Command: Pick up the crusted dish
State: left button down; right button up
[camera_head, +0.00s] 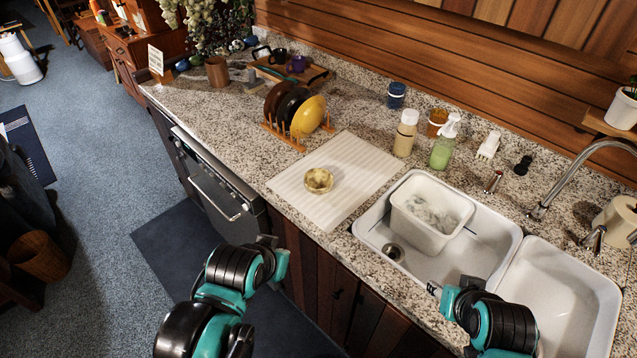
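The crusted dish (318,181) is a small round yellowish bowl with brownish marks inside. It sits upright on a white ribbed drying mat (345,160) on the granite counter. My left gripper (276,245) is below and to the left of the dish, in front of the counter edge and apart from the dish. My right gripper (434,288) is over the front of the left sink basin, well to the right of the dish. Both grippers are small in view and their finger opening is unclear. Neither visibly holds anything.
A wooden rack with plates (308,116) stands behind the mat. A beige bottle (405,134) and a green soap bottle (445,143) stand to the right. A white tub (430,215) sits in the double sink (575,285). The mat around the dish is clear.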

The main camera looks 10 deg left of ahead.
aim_at(317, 181)
jog(key=k+l+z, duration=0.1)
jog(key=k+z, duration=0.25)
jog(key=k, duration=0.15)
jog(key=i+j+z, duration=0.1)
jog(key=j+z, duration=0.2)
jog(key=z, duration=0.15)
jog(key=j+z, duration=0.3)
jog(key=z, duration=0.15)
jog(key=j+z, duration=0.3)
jog(key=z, duration=0.15)
jog(key=k+j+z, duration=0.1)
jog(key=j, duration=0.35)
jog(key=k+j+z, duration=0.1)
jog(key=j, duration=0.4)
jog(key=k+j, duration=0.1)
jog(key=j, duration=0.35)
jog(key=k+j+z, duration=0.15)
jog(key=j, duration=0.3)
jog(key=i, duration=0.05)
